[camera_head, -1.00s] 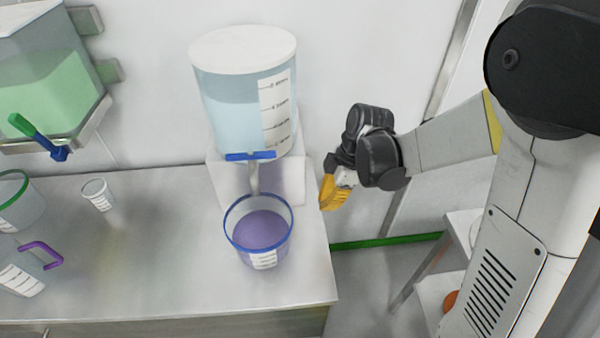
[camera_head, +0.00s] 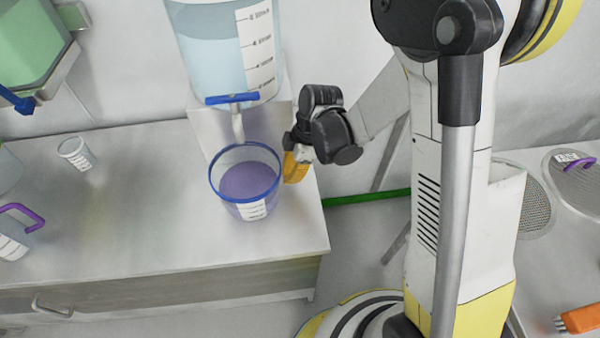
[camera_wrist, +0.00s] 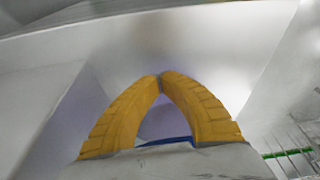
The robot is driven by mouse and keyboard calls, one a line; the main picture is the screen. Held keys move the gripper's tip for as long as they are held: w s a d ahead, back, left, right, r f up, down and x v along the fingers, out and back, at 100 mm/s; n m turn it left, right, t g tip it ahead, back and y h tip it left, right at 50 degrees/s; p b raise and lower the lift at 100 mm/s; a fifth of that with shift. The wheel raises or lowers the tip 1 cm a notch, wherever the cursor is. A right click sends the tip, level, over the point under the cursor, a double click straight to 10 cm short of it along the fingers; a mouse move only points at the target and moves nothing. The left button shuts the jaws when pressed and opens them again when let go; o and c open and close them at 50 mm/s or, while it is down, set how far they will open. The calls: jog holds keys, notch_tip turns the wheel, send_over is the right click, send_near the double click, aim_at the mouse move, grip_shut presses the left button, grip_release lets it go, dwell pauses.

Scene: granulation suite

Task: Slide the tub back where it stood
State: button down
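A clear tub with a blue rim and purple contents (camera_head: 244,182) stands upright on the steel bench (camera_head: 150,220), just in front of the blue-handled tap (camera_head: 233,99) of the large clear tank (camera_head: 225,50). My gripper (camera_head: 291,168) is low at the tub's right side, very near its wall; I cannot tell whether they touch. In the wrist view the yellow fingertips (camera_wrist: 161,76) meet in an arch with nothing held between them. Purple and a piece of blue rim (camera_wrist: 168,141) show through the arch, probably the tub.
A small clear cup (camera_head: 76,153) and a purple-handled jug (camera_head: 20,230) stand at the left of the bench. The bench between them and the tub is clear. A green-filled tank (camera_head: 30,45) hangs at upper left.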

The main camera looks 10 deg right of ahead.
aim_at(255, 192)
jog(key=shift+a, duration=0.3)
jog(key=a, duration=0.7)
jog(key=shift+s+a+b, duration=0.15)
jog(key=shift+a+b, duration=0.2)
